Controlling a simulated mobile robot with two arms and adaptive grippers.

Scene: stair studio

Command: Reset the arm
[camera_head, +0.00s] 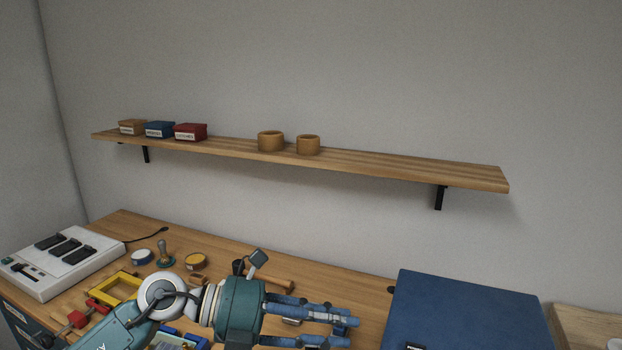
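My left arm comes in from the lower left and reaches to the right over the workbench. My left gripper (345,330) is at the lower middle, with its blue-grey fingers pointing right. The fingers look spread apart with a gap between them, and no object shows in the gap. It is above the bench top, left of the blue case. My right gripper is not in view.
A wooden wall shelf (400,168) holds small boxes (190,132) and two round wooden cups (270,141). The wooden bench (225,252) bears a white device (62,262), a yellow frame (118,288), a stamp (165,254), and a blue case (465,312) at right.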

